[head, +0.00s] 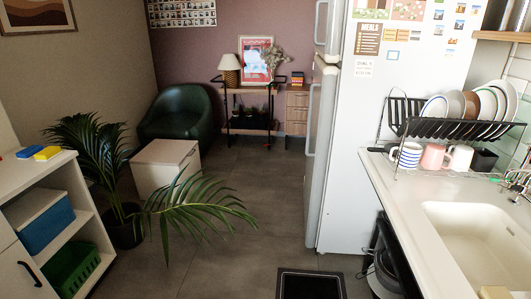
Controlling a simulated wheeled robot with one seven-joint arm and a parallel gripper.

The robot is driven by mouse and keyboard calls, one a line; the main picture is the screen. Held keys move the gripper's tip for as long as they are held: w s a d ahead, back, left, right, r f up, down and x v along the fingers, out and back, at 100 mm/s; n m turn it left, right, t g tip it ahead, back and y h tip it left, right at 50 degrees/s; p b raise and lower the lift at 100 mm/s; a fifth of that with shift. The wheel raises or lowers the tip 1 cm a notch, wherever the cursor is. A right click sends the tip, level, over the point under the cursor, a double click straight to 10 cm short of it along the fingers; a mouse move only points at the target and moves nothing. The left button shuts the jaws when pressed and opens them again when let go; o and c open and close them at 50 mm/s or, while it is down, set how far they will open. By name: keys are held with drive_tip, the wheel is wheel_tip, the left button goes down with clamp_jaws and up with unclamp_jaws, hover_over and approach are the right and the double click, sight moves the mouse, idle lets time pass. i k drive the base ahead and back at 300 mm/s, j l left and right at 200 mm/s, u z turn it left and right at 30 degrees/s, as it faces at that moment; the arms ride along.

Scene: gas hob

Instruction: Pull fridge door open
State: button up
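The white fridge (365,170) stands right of centre, its side panel covered at the top with notes and magnets. Its front faces left, so I see the doors almost edge-on. The tall lower fridge door (322,165) looks shut against the body, with a slim upright handle (309,120) on its left side. The shorter upper door (329,30) has its own handle and also looks shut. My gripper is not in this view.
A counter with a sink (480,245) and dish rack (455,128) lies at right. A dark square bin (310,285) stands on the floor near the bottom centre. A potted palm (122,225) and white shelf unit (45,215) are at left. Floor left of the fridge is clear.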

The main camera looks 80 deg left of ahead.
sight(324, 90)
drive_tip(key=u, duration=2)
drive_tip(key=i+l, duration=0.1)
drive_tip(key=i, duration=0.35)
drive_tip(key=i+u, duration=0.15)
drive_tip(key=i, duration=0.25)
drive_tip(key=i+j, duration=0.25)
drive_tip(key=i, duration=0.2)
drive_tip(key=i+l+u, duration=0.1)
drive_tip(key=i, duration=0.3)
drive_tip(key=i+l+u, duration=0.1)
drive_tip(key=i, duration=0.35)
drive_tip(key=i+l+u, duration=0.1)
drive_tip(key=i, duration=0.3)
drive_tip(key=l, duration=0.1)
